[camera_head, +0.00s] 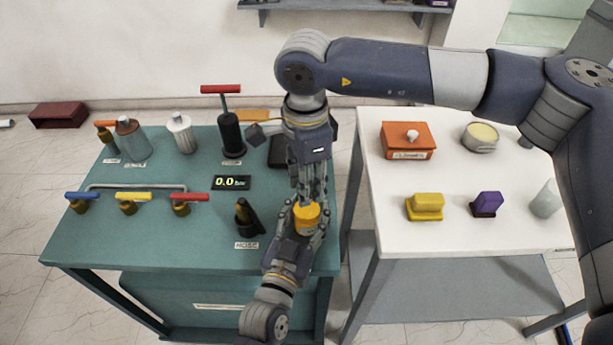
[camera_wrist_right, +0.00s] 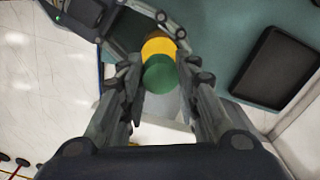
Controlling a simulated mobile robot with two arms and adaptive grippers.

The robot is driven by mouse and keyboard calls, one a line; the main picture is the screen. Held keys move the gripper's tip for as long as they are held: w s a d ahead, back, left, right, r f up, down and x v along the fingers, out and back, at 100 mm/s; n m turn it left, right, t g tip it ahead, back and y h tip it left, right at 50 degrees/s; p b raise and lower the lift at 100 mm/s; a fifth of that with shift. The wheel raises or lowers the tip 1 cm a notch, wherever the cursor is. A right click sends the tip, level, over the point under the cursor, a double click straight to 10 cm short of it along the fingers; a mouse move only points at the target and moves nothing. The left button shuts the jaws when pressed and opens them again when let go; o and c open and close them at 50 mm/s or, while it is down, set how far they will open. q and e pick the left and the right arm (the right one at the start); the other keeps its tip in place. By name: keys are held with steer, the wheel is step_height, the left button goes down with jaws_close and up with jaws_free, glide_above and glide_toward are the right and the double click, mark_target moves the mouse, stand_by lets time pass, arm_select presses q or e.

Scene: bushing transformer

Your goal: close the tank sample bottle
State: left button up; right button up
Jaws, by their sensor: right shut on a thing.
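A yellow-orange bottle (camera_head: 305,220) stands upright near the front right of the green bench. My left gripper (camera_head: 303,226) reaches in from below with its fingers on both sides of the bottle, shut on it. My right gripper (camera_head: 311,190) points down from above, right over the bottle. In the right wrist view my right fingers (camera_wrist_right: 160,75) are shut on a green round piece, which looks like the cap (camera_wrist_right: 159,75). The yellow bottle (camera_wrist_right: 158,46) shows partly behind it. I cannot tell whether cap and bottle touch. The cap is hidden in the head view.
The green bench (camera_head: 215,245) holds several valves, a grey pipe, a display (camera_head: 232,183) reading 0.0 and a dark hose fitting (camera_head: 246,217). A black tray (camera_wrist_right: 275,65) lies nearby. A white table (camera_head: 400,265) with an orange box (camera_head: 408,145) stands at right.

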stand_by(0.5)
steer(key=shift+s+r+t, duration=0.25)
steer(key=shift+r+t, duration=0.3)
steer(key=shift+t, duration=0.35)
steer(key=shift+w+f, duration=0.1)
steer(key=shift+f, duration=0.5)
stand_by(0.6)
steer(key=shift+m, duration=0.3)
